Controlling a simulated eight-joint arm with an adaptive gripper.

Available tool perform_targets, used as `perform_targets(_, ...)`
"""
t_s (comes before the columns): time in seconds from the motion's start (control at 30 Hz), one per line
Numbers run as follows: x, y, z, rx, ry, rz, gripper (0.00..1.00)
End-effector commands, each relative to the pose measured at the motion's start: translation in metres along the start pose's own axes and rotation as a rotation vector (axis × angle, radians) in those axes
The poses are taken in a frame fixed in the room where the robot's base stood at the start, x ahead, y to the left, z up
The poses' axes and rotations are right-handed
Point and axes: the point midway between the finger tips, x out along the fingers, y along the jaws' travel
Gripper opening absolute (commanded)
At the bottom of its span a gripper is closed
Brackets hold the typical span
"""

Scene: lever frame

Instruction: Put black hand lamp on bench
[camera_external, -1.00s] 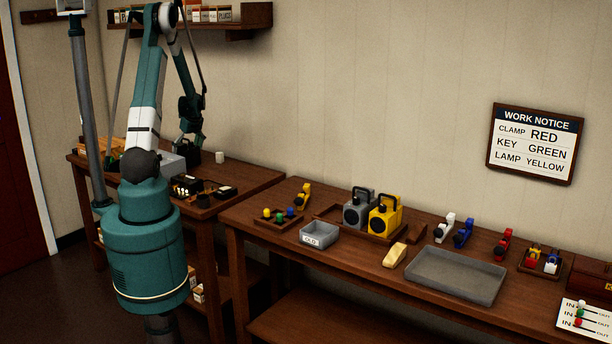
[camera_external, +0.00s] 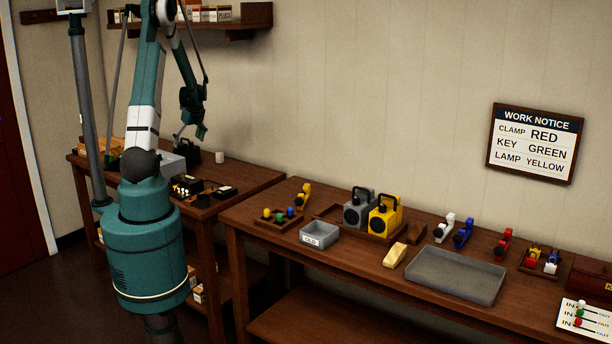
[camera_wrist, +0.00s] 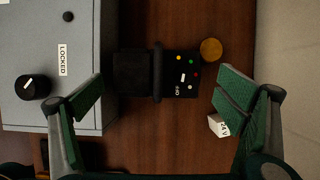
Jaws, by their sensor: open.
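A black hand lamp (camera_external: 189,155) stands on the left-hand table near the wall, beside a grey box. In the wrist view the black lamp (camera_wrist: 132,73) is seen from above, its dark handle bar crossing it. A dark panel with small coloured dots and the word OFF adjoins the handle. My gripper (camera_external: 190,133) is above the lamp in the external view. In the wrist view my gripper (camera_wrist: 158,105) is open and empty, its green pads wide apart on either side of the lamp's lower part. The exact height gap cannot be told. The bench (camera_external: 345,262) is to the right.
The grey box (camera_wrist: 60,60) marked LOCKED stands close left of the lamp. A small white labelled block (camera_wrist: 218,125) lies by the right finger. On the bench are grey and yellow lamps (camera_external: 384,217), a grey tray (camera_external: 455,277) and several clamps. A work notice (camera_external: 535,143) reads LAMP YELLOW.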

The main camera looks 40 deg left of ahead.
Motion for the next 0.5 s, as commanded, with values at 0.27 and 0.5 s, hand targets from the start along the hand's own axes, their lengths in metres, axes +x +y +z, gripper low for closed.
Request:
perform_targets(0.27,-0.037,0.0,-0.001,0.0,0.0,-0.001,0.94)
perform_targets(0.5,-0.061,0.0,0.0,0.0,0.0,-0.001,0.94)
